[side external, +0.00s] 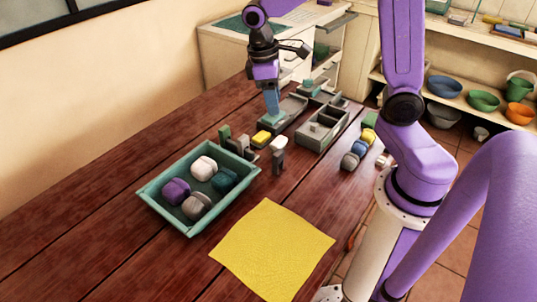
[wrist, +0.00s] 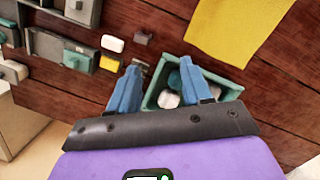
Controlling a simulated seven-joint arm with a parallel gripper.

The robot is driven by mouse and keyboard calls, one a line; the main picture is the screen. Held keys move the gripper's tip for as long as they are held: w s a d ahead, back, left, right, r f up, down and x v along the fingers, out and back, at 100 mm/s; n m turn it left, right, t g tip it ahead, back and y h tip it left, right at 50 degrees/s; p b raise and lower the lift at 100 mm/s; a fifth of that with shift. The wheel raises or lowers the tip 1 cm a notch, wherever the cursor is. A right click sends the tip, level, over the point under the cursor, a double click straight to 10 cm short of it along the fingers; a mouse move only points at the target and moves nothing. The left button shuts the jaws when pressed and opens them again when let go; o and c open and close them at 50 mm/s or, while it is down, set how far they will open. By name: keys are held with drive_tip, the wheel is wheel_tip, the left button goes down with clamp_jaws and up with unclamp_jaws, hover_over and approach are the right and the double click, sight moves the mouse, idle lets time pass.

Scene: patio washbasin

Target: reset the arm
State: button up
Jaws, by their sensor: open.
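My gripper (side external: 272,108) is open above the far part of the wooden table, close to the grey compartment boxes in the side view. In the wrist view my gripper (wrist: 160,68) has its two blue fingers apart, with nothing held between them. The right finger partly covers the teal tray (wrist: 226,82) there. How high the fingertips are above the table is hard to tell.
The teal tray (side external: 160,211) holds several rounded lumps. A yellow cloth (side external: 272,250) lies in front, also seen in the wrist view (wrist: 238,28). Grey boxes (side external: 322,130) and small blocks (side external: 261,138) stand nearby. The table's left front is bare.

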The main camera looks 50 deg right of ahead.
drive_tip(key=s+a+n+y, duration=0.1)
drive_tip(key=s+a+n, duration=0.1)
drive_tip(key=s, duration=0.8)
drive_tip(key=s+a+n+t, duration=0.1)
drive_tip(key=s+a+n, duration=0.2)
drive_tip(key=s, duration=0.7)
drive_tip(key=shift+s+a+n+t+y, duration=0.3)
drive_tip(key=shift+n+y, duration=0.1)
drive_tip(key=shift+n, duration=0.2)
drive_tip(key=shift+w+r, duration=0.1)
drive_tip(key=shift+r, duration=0.05)
